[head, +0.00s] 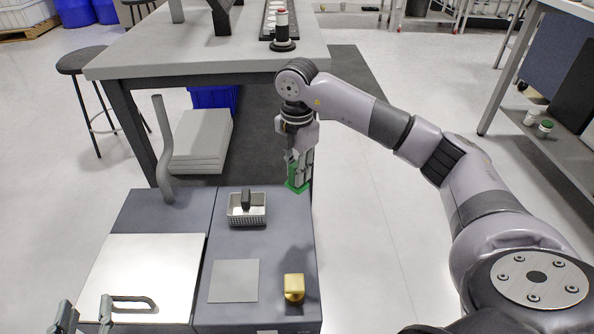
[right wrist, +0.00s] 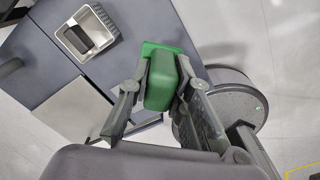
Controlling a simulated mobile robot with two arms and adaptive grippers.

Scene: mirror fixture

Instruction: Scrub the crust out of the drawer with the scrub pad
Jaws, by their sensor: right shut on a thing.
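My right gripper (head: 299,172) is shut on a green scrub pad (head: 293,186), at the right edge of the grey bench. The pad also shows in the right wrist view (right wrist: 160,82), its block between the fingers and a flat green part beyond. My left gripper (head: 84,318) is at the bottom left, its two fingertips apart with nothing seen between them. A shiny pale panel (head: 150,265) with a bar handle (head: 135,303) lies near it on the bench's left part. I cannot tell whether this is the drawer. No crust is visible.
A small grey basket (head: 233,219) with a dark-handled thing in it stands on the bench's right part. A flat grey square (head: 234,281) and a gold block (head: 294,288) lie nearer. A bent grey post (head: 162,150) rises at the back left. A larger table (head: 150,62) stands behind.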

